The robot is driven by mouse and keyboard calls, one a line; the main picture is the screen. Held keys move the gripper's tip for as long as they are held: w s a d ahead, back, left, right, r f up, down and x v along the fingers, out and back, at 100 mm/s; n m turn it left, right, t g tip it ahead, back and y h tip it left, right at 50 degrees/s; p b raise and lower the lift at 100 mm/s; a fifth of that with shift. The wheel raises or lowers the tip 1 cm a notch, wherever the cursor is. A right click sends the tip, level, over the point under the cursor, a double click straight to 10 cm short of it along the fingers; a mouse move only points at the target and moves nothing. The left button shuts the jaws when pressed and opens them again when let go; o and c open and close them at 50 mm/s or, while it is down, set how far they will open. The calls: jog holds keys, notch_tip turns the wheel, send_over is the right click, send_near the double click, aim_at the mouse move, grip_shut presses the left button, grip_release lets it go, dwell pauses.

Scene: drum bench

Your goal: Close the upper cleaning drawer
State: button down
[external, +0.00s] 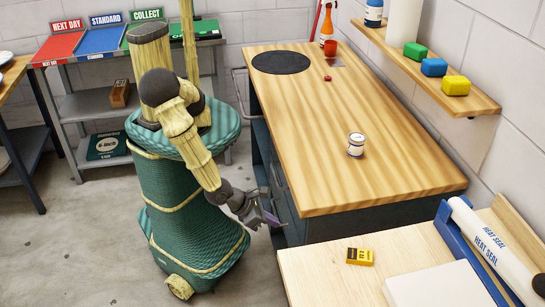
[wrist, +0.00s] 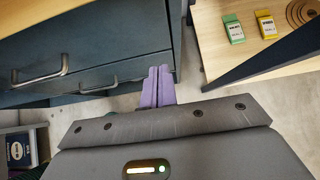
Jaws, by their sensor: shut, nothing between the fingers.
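The dark blue drawer unit (external: 330,232) stands under the wooden bench top, with its drawer side facing my base. In the wrist view, dark drawer fronts (wrist: 95,35) fill the upper left. One metal bar handle (wrist: 40,76) shows at the left, and another handle (wrist: 100,89) shows lower, nearer the fingers. Which front is the upper cleaning drawer, and how far it stands out, I cannot tell. My gripper (external: 268,219) is low beside the unit's near end. Its purple fingers (wrist: 158,82) are together and empty, close to the drawer fronts' edge; contact is unclear.
A pale table (external: 310,272) with a yellow box (external: 360,257) stands close to the right of my gripper. On the bench top (external: 330,110) are a white jar (external: 356,145) and a black round mat (external: 281,62). Grey floor (wrist: 190,93) shows between unit and table.

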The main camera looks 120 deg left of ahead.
jog(key=v, duration=0.5)
jog(key=shift+s+d+r+p, duration=0.1)
jog(key=shift+s+d+p, duration=0.1)
jog(key=shift+p, duration=0.1)
jog(key=shift+a, duration=0.1)
jog(key=s+a+r+n+g+h+p, duration=0.1)
jog(key=s+a+r+n+h+p, duration=0.1)
jog(key=a+r+n, duration=0.3)
jog(key=s+a+r+n+g+h+p, duration=0.1)
jog(key=s+a+r+n+p, duration=0.3)
jog(key=r+n, duration=0.6)
jog(key=s+a+r+n+g+h+p, duration=0.1)
jog(key=s+a+r+n+h+p, duration=0.2)
jog(key=a+r+n, duration=0.4)
jog(key=s+n, duration=0.1)
jog(key=n, duration=0.4)
jog(key=shift+s+r+g+p, duration=0.25)
jog(key=shift+s+g+p, duration=0.1)
jog(key=shift+s+g, duration=0.05)
dwell(0.8)
